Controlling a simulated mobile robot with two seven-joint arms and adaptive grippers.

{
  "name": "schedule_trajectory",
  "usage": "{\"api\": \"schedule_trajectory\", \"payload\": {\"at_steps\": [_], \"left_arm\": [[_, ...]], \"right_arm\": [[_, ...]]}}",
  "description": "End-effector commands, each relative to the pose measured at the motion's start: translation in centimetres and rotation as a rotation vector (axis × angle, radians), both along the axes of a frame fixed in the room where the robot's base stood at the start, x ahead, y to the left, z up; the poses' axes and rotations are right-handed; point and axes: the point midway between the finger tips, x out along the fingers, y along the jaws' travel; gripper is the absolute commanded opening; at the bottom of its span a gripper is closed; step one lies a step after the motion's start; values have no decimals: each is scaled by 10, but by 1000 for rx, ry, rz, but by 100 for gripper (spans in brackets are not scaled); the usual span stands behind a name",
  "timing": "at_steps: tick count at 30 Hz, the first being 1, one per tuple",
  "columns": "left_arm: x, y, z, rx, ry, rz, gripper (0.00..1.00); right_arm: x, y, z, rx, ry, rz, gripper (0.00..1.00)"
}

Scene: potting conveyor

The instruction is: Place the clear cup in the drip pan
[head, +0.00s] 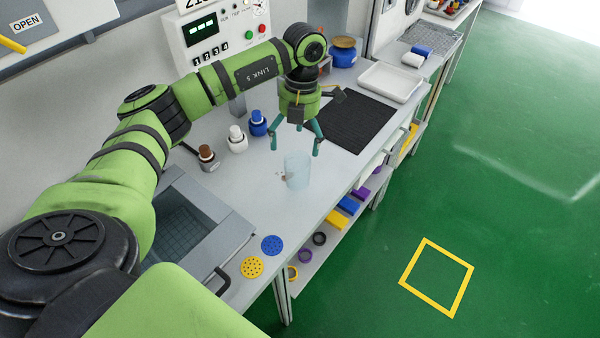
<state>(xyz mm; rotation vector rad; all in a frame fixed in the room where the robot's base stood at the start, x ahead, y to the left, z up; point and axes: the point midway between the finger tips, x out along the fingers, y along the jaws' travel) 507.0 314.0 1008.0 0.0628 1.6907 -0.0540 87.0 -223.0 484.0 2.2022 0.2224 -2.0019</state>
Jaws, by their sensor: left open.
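The clear cup (297,171) stands upright on the light grey bench top, near its front edge. My left gripper (296,141) is above the cup with its teal fingers spread and pointing down. It looks empty, and the fingers appear apart from the cup. A shallow white tray (391,82), which looks like the drip pan, lies farther back on the bench beyond a black mat. It looks empty. My right gripper is not in view.
A black mat (356,122) lies between cup and tray. Bottles with brown, white (237,139) and blue caps stand left of the cup. A recessed basin (190,232) and yellow and blue perforated discs (272,245) are nearer. A control box (215,35) stands behind.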

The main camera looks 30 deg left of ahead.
Motion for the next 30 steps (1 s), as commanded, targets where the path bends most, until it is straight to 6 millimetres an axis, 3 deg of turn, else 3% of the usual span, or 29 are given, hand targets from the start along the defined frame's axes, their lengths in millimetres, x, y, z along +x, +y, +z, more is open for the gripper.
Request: {"api": "schedule_trajectory", "payload": {"at_steps": [7, 12, 19, 20, 21, 24, 29, 30], "left_arm": [[-5, -9, -30, -1, 7, -4, 91], [-6, -8, -50, -1, 2, -3, 91], [-6, -7, -53, -1, 0, -5, 91], [-6, -7, -53, -1, 0, -5, 87], [-6, -7, -53, -1, 0, -5, 71], [-5, -8, -53, -1, 0, -5, 37], [-6, -8, -53, -1, 1, -5, 36], [-6, -8, -53, -1, 1, -5, 32]], "right_arm": [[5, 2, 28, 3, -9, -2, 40], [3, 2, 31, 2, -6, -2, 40], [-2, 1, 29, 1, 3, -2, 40], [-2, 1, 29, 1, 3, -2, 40], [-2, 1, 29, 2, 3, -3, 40], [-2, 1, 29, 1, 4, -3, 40], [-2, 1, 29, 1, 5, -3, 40], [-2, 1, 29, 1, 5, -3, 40]]}}
